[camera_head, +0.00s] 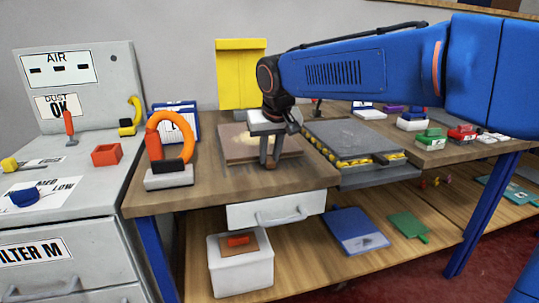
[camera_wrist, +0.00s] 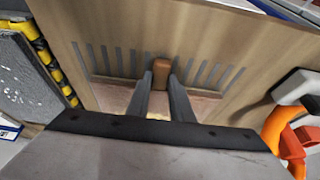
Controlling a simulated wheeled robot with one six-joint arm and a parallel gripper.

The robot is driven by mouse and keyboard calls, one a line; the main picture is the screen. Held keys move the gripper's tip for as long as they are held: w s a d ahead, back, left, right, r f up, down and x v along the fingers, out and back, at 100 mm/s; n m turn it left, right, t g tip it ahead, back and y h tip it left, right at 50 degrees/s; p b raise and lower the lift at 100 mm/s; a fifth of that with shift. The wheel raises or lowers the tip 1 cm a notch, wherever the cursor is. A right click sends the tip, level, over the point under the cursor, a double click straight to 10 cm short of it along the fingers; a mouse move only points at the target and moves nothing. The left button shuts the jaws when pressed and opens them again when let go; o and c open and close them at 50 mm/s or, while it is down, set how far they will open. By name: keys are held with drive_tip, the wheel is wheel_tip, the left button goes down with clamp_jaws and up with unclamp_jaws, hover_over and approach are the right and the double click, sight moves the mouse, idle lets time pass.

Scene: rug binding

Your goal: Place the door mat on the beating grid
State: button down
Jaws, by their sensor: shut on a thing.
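The door mat (camera_head: 235,147) is a flat brown piece with a pale patch, on the wooden worktop. My gripper (camera_head: 270,163) points down at its near edge. In the wrist view my gripper (camera_wrist: 161,85) is shut on a small brown tab (camera_wrist: 161,68) at the edge of the door mat (camera_wrist: 112,94). A row of grey slots, which looks like the beating grid (camera_wrist: 95,58), shows beyond that edge. The fingers and palm hide much of the mat. I cannot tell whether it rests on the grid or hangs just above it.
A grey slab unit with yellow edging (camera_head: 350,140) stands close on the right. An orange looped tool (camera_head: 172,130) on a pale base stands on the left. A yellow panel (camera_head: 240,80) rises behind. Bare worktop (camera_head: 215,185) lies in front.

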drive_tip(key=c, duration=1.6)
unclamp_jaws()
drive_tip(key=shift+o, duration=0.2)
drive_tip(key=v, duration=1.2)
drive_tip(key=s+d+f+m, duration=0.1)
drive_tip(key=s+d+f, duration=0.35)
drive_tip(key=d, duration=0.45)
drive_tip(key=s+d+f, duration=0.4)
drive_tip(key=s+d, duration=0.2)
drive_tip(key=d, duration=0.3)
drive_tip(key=s+d+f+m, duration=0.1)
drive_tip(key=s+d+f, duration=0.4)
drive_tip(key=s+f, duration=0.2)
drive_tip(key=s+d+f+m+h, duration=0.1)
drive_tip(key=s+d+f, duration=0.4)
drive_tip(key=s+f, duration=0.3)
drive_tip(key=shift+s+d+f, duration=0.15)
drive_tip(key=shift+d+f, duration=0.15)
drive_tip(key=shift+f, duration=0.5)
drive_tip(key=shift+c, duration=0.6)
